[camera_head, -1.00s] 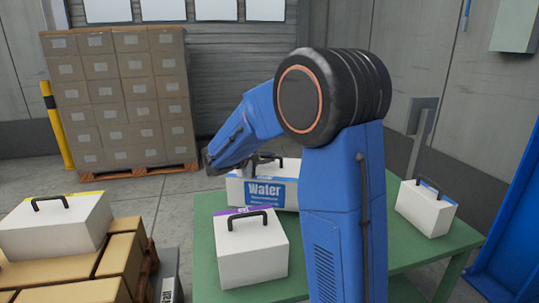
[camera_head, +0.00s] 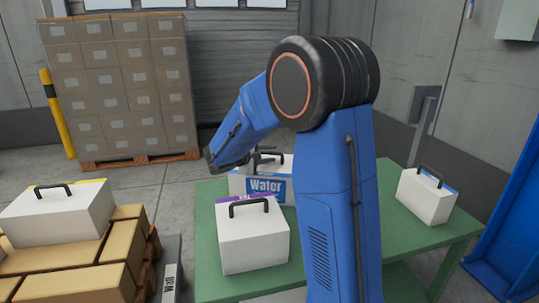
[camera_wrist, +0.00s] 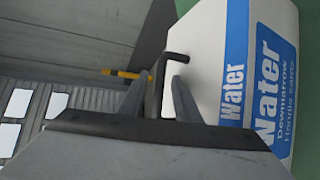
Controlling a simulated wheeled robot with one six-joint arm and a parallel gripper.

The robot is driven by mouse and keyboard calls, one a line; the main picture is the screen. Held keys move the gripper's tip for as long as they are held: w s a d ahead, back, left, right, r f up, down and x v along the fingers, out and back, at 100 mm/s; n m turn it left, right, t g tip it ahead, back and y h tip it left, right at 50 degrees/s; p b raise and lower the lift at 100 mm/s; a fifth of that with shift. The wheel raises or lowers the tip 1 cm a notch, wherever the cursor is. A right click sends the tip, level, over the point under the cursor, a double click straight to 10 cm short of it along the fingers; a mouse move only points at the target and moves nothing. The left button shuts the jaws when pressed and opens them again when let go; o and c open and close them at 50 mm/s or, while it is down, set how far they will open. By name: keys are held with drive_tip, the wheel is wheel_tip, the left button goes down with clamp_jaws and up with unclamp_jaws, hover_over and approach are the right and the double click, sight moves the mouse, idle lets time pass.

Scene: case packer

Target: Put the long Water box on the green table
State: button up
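The long white Water box (camera_head: 235,187), with a blue label, is at the back of the green table (camera_head: 207,255). It appears to rest on the tabletop, but a nearer box and my arm hide its lower edge and right end. In the wrist view the Water box (camera_wrist: 215,50) lies to the right of my gripper, with green surface beside it. My gripper (camera_wrist: 160,82) is at its black handle (camera_wrist: 163,68). The two fingers stand apart on either side of the handle, with a gap visible. In the head view my gripper is mostly hidden by my arm.
A white box with a purple top edge (camera_head: 252,242) stands at the table's front left. Another white box (camera_head: 425,200) stands on the right. A white box (camera_head: 55,218) sits on brown cartons at left. A carton stack (camera_head: 120,90) stands behind.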

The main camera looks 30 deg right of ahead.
drive_tip(key=v, duration=1.2)
drive_tip(key=shift+r, duration=0.1)
